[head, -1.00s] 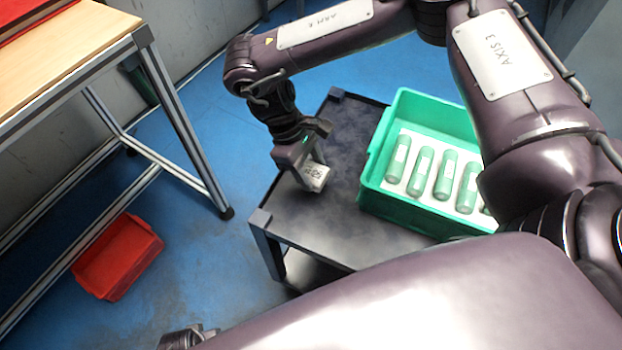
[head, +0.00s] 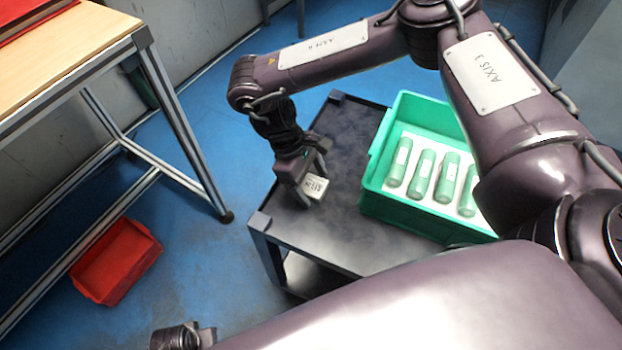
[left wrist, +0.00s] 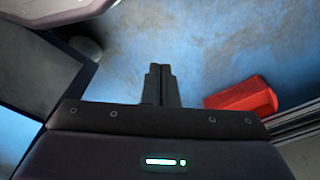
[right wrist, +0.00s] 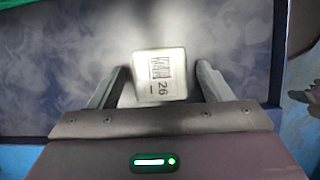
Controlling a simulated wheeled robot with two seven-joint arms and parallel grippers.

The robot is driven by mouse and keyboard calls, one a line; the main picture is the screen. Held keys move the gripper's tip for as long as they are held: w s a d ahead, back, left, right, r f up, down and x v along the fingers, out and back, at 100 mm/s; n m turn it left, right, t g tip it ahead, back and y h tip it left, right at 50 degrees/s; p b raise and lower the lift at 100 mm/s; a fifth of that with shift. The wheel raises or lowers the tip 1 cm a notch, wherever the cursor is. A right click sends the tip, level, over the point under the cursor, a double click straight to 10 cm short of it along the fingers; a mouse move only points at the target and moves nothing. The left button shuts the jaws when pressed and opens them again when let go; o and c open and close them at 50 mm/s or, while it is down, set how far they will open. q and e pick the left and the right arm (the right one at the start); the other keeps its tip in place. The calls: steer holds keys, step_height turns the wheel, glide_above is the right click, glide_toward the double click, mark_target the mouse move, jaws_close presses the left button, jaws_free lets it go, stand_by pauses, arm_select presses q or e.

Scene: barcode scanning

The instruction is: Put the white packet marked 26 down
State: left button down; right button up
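The white packet marked 26 (head: 315,187) rests label up on the dark table (head: 345,235), near its left edge. The right wrist view shows the packet (right wrist: 160,75) with its barcode and number. My right gripper (head: 314,190) is over it, pointing down. Its fingers stand on both sides of the packet with a narrow gap on each side, so it is open. My left gripper (head: 185,336) is at the bottom of the head view, away from the table. In the left wrist view its fingers (left wrist: 161,70) are together with nothing between them.
A green crate (head: 372,185) with several green cylinders in a white insert stands on the table to the packet's right. A red bin (head: 115,262) lies on the blue floor. A wooden-topped workbench (head: 75,50) stands at left. The table's front part is bare.

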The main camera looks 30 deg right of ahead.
steer(key=shift+r, duration=0.25)
arm_select(q)
step_height(320, 180, down, 8)
steer(key=s+a+p, duration=0.2)
steer(key=s+p, duration=0.1)
steer(key=shift+a, duration=0.2)
arm_select(e)
steer(key=v, duration=1.1)
steer(key=shift+r, duration=0.4)
arm_select(q)
steer(key=shift+r, duration=0.1)
arm_select(e)
steer(key=shift+w+a, duration=0.1)
